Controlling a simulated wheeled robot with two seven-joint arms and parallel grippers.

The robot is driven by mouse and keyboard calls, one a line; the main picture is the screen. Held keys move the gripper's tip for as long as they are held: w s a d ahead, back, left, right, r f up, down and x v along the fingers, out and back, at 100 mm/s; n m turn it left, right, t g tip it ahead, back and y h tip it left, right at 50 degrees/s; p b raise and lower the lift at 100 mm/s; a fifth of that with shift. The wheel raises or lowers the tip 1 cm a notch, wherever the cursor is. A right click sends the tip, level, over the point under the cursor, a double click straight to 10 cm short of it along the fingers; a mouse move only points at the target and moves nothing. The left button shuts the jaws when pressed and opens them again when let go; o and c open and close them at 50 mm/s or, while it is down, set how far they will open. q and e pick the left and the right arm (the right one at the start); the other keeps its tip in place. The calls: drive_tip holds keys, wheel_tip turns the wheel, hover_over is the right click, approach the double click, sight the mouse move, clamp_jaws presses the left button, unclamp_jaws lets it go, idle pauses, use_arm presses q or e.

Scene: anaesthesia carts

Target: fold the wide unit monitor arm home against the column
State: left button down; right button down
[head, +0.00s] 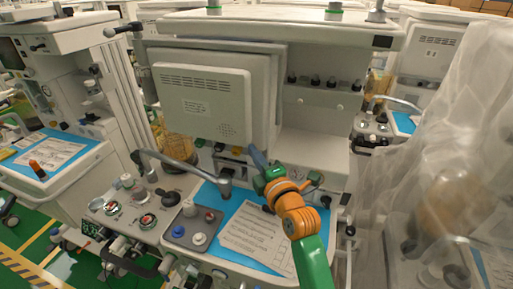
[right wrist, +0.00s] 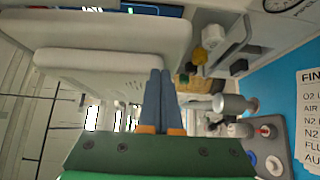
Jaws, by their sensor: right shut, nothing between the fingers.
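The monitor (head: 205,100) of the wide unit shows its pale back panel and vents in the head view. It stands out in front of the left part of the unit. Its arm and joint are hidden behind it. My right gripper (head: 257,158) reaches up from the front, fingers at the monitor's lower right corner. In the right wrist view its two blue-grey fingers (right wrist: 160,75) are together with nothing between them. The pale monitor casing (right wrist: 95,75) lies beside the fingertips there; I cannot tell whether they touch. My left gripper is out of view.
A grey swivel bar (head: 185,165) juts out below the monitor. The blue work surface (head: 270,258) holds a printed sheet (head: 258,235). Another cart (head: 55,100) stands close at left. Translucent sheeting (head: 450,150) hangs at right, near my right arm.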

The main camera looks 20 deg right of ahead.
drive_tip(key=shift+w+d+r, duration=0.1)
drive_tip(key=shift+d+r, duration=0.05)
drive_tip(key=shift+d, duration=0.3)
drive_tip(key=shift+w+a, duration=0.1)
drive_tip(key=shift+w, duration=0.05)
